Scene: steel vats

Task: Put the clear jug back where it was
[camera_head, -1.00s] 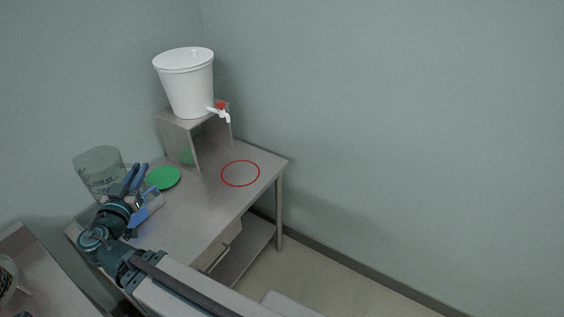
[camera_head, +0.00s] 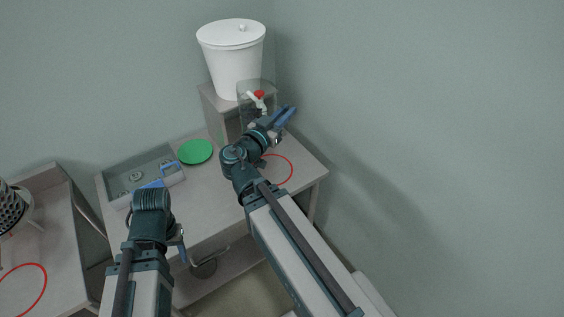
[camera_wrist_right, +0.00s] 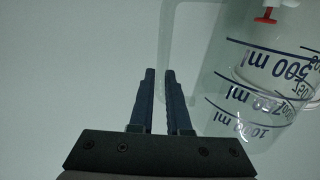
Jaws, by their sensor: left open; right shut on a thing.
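The clear jug (camera_head: 243,91) is up in front of the white bucket's tap in the head view. Large volume marks show on the jug in the right wrist view (camera_wrist_right: 240,95). My right gripper (camera_head: 289,114) is shut on its handle, and its two fingers also show in the right wrist view (camera_wrist_right: 161,85). A red ring (camera_head: 291,167) marked on the steel table (camera_head: 215,200) lies below and is partly hidden by my right arm. My left gripper (camera_head: 181,243) is open at the table's front, its fingers mostly hidden.
The white lidded bucket (camera_head: 233,60) with a red-topped tap (camera_head: 258,95) stands on a steel stand (camera_head: 212,105). A green disc (camera_head: 195,151) and a grey tray with blue handles (camera_head: 122,177) are on the table. Another red ring (camera_head: 42,285) marks the left table.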

